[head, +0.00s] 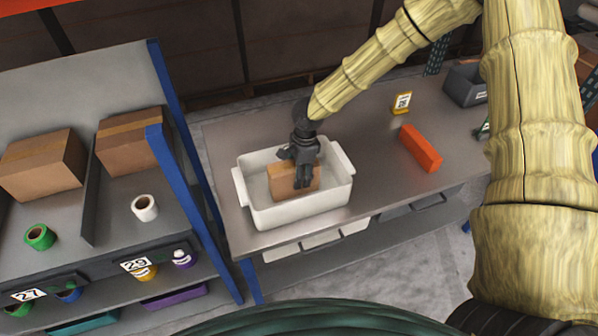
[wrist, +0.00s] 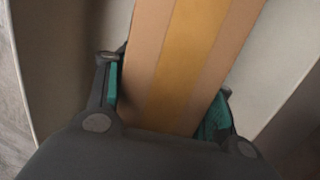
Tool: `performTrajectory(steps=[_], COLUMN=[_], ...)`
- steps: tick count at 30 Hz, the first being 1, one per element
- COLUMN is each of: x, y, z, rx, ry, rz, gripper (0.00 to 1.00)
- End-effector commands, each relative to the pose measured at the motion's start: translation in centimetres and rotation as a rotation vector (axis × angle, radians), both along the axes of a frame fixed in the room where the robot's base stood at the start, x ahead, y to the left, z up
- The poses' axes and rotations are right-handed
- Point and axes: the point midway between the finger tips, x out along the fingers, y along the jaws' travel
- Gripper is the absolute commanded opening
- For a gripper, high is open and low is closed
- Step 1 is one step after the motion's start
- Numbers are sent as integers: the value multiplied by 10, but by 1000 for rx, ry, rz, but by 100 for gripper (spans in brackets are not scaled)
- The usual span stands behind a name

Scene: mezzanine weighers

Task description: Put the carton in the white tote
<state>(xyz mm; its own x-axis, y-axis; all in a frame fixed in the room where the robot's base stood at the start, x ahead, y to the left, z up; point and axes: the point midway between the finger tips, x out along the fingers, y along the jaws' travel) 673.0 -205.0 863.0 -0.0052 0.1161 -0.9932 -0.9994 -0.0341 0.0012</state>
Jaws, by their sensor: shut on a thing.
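The white tote (head: 300,212) stands on the grey metal table, its open top facing up. The brown carton (head: 284,180) is inside the tote's walls in the head view. In the wrist view the carton (wrist: 188,60) shows a yellowish tape strip along its middle. My gripper (head: 302,184) reaches down into the tote and is shut on the carton, with a finger on each side of it. The wrist view shows the gripper's fingers (wrist: 165,115) with green pads at the carton's sides. I cannot tell whether the carton touches the tote's floor.
An orange block (head: 421,148), a yellow sign (head: 402,103) and a dark grey bin (head: 465,86) sit on the table to the right. A shelf with blue posts (head: 190,150) stands left, holding cartons (head: 42,165) and rolls. Bare tabletop (head: 375,165) lies right of the tote.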

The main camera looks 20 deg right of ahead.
Motion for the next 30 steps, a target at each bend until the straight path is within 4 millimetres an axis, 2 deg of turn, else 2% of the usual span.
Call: performTrajectory(steps=[11,12,15,26,30], x=[0,0,0,0,1], y=[0,0,0,0,-1], z=[-3,-4,-3,-2,7], rx=[1,0,0,0,2], ry=[-1,-1,-1,-1,-4], rz=[0,0,0,0,-1], gripper=[16,59,75,75,75])
